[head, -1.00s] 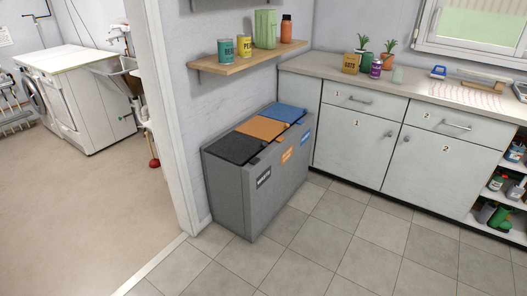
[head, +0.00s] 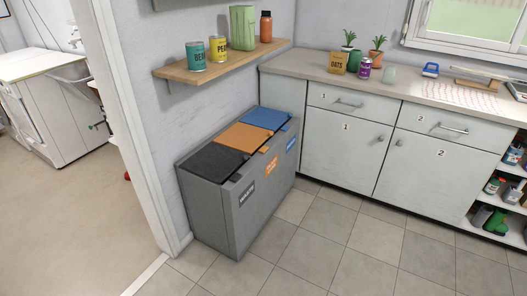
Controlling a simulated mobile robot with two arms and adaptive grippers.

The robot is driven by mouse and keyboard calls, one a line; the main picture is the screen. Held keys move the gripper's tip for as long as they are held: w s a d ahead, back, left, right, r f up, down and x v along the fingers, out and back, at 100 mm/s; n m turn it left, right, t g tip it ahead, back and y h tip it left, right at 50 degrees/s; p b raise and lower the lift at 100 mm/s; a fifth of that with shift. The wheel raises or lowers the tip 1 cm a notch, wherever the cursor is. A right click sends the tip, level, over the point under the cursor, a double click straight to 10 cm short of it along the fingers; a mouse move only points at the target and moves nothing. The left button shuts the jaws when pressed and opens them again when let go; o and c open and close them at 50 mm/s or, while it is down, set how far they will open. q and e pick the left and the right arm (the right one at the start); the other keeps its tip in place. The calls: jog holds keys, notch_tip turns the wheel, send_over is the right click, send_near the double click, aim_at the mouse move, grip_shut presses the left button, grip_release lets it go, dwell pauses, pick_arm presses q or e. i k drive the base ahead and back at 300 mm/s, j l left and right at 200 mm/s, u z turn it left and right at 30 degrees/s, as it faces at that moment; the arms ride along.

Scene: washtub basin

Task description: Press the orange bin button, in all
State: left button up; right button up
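A grey three-part bin (head: 225,225) stands on the tiled floor against the wall, left of the counter. Its orange lid (head: 243,137) is in the middle, between a black lid (head: 213,160) and a blue lid (head: 262,118). All three lids look closed. A small orange tab (head: 264,149), which looks like the orange bin button, sits at the front edge of the orange lid. An orange label (head: 271,166) is on the front below it. Neither of my grippers is in view.
A wooden shelf (head: 225,61) with cans and bottles hangs above the bin. A counter (head: 400,85) with cabinets stands to the right. A door frame (head: 130,130) is at the left. The tiled floor (head: 330,245) before the bin is clear.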

aim_at(264, 149)
jog(key=i+l+u, duration=0.15)
jog(key=i+l, duration=0.25)
jog(key=i, duration=0.2)
jog(key=i+l+u, duration=0.2)
jog(key=i+l, duration=0.25)
jog(key=i, duration=0.15)
jog(key=i+l+u, duration=0.15)
jog(key=i+l, duration=0.4)
jog(key=i+l+u, duration=0.2)
jog(key=i+l, duration=0.35)
jog(key=i+l+u, duration=0.15)
jog(key=i+l, duration=0.3)
jog(key=l, duration=0.35)
